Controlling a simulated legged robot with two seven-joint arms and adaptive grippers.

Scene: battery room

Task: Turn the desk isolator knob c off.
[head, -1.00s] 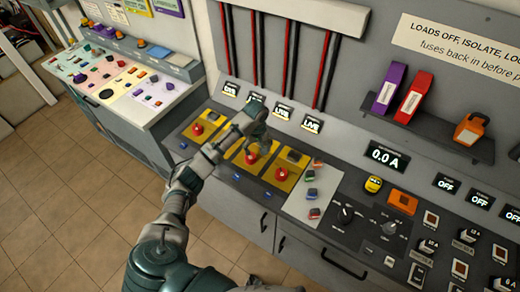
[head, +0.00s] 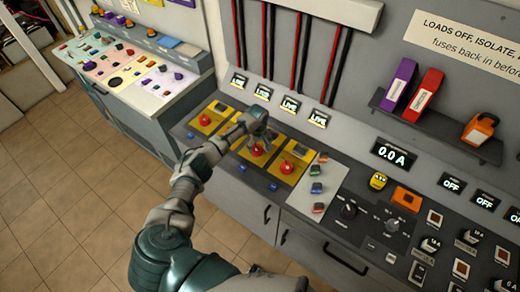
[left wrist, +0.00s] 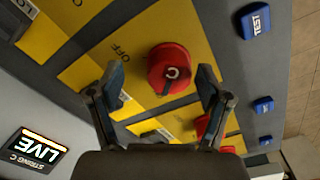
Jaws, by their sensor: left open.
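The isolator knob C (left wrist: 170,68) is a round red knob marked "C" on a yellow plate (left wrist: 130,42) with "OFF" printed beside it. In the head view, knob C (head: 257,149) is on the sloping desk, just below my left gripper (head: 258,128). In the left wrist view, my left gripper (left wrist: 162,80) is open, with one finger on either side of the knob and gaps visible. Whether the fingers are down at knob height is hard to tell. The String C display (left wrist: 38,149) reads LIVE. My right gripper is out of view.
Neighbouring red knobs (head: 205,119) and (head: 287,167) sit on similar yellow plates. Blue TEST buttons (left wrist: 256,20) line the front edge. Black rotary switches (head: 348,210) and a shelf with fuse holders (head: 398,86) are to the right.

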